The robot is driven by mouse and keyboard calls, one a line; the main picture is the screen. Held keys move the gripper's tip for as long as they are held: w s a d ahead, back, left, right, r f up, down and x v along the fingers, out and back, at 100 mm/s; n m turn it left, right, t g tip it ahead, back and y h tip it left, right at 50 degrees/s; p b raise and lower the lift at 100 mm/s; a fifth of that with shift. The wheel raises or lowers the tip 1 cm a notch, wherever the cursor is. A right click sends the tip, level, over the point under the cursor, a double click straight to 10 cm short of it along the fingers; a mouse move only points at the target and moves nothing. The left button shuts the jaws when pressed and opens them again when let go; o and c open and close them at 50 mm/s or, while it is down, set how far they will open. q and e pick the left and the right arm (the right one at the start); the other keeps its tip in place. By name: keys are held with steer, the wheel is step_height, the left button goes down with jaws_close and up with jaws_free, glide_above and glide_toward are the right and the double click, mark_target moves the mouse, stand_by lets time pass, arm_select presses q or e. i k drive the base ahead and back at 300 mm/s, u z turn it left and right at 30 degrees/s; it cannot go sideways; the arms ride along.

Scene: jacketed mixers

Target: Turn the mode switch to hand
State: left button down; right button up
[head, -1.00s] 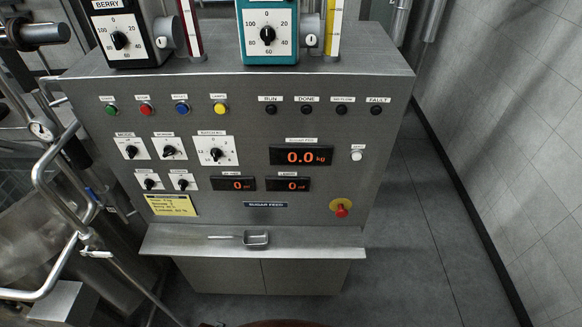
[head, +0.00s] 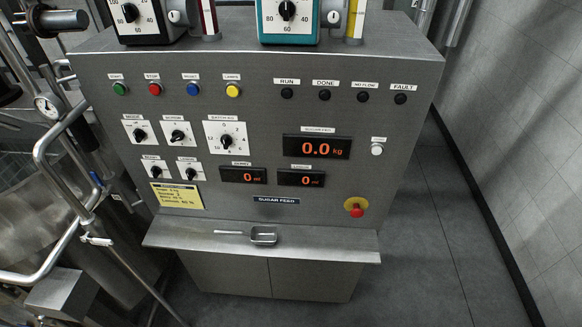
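The mode switch (head: 140,135) is a black rotary knob on a white square plate, at the upper left of the knobs on the grey control panel (head: 262,105). Its label reads MODE; the position words on its plate are too small to read, so I cannot tell its setting. Another knob (head: 177,135) sits just right of it, and a larger batch knob (head: 226,139) is further right. Neither of my grippers shows in the head view.
Green (head: 120,89), red, blue and yellow buttons run above the knobs. A red emergency button (head: 356,210) is at lower right. A shelf (head: 330,248) with a small metal scoop (head: 263,236) juts out below. Pipes (head: 50,190) stand at left; the floor at right is clear.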

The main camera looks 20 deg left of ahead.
mark_target(139, 135)
steer(key=u, duration=1.75)
steer(key=k, duration=1.1)
steer(key=z, duration=1)
steer(key=i, duration=1.3)
steer(key=u, duration=0.4)
